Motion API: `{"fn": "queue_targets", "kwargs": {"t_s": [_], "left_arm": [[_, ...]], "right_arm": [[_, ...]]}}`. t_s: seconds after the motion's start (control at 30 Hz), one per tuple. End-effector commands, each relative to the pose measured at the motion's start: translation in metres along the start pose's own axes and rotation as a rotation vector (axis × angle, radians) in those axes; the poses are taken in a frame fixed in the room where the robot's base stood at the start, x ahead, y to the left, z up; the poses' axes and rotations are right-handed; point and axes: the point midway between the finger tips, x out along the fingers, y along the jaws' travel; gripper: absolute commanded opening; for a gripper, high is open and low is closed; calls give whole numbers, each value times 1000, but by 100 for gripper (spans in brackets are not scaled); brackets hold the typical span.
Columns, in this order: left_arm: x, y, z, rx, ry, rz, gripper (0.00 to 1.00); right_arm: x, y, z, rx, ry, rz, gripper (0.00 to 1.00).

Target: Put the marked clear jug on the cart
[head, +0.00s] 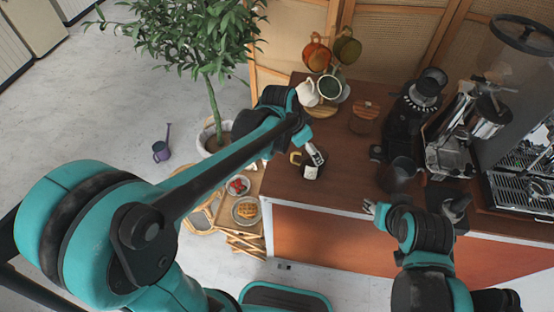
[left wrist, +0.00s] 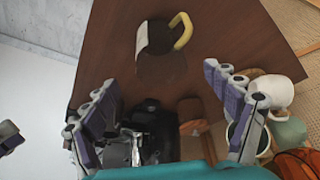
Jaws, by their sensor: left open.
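A clear jug with a yellow handle and a white mark (head: 311,173) stands on the brown cart top (head: 340,188), near its left edge. In the left wrist view the jug (left wrist: 157,40) is just beyond the fingertips, with its yellow handle at right. My left gripper (head: 315,155) is over the jug in the head view and partly hides it. In the left wrist view this gripper (left wrist: 162,78) is open, with nothing between its fingers. My right gripper (head: 375,209) is at the cart's front edge, apart from the jug; its jaw opening is unclear.
A dark see-through container (head: 398,176) stands right of the jug, before the grinder (head: 414,100) and espresso machine (head: 515,150). A mug stand with several cups (head: 329,88) and a wooden-lidded canister (head: 364,117) are at the back. A low side table holds a waffle plate (head: 246,210).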

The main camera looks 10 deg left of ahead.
Motion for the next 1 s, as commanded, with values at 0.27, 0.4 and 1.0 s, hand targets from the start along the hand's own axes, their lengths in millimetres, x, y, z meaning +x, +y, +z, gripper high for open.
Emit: {"fn": "queue_targets", "kwargs": {"t_s": [0.27, 0.4, 1.0], "left_arm": [[-48, -4, 45, -172, 33, -98, 87], [-84, -2, 97, -354, 81, -200, 87], [-113, 8, 195, -691, 217, -383, 87]], "right_arm": [[0, 0, 0, 0, 0, 0, 40], [0, 0, 0, 0, 0, 0, 40], [0, 0, 0, 0, 0, 0, 40]]}}
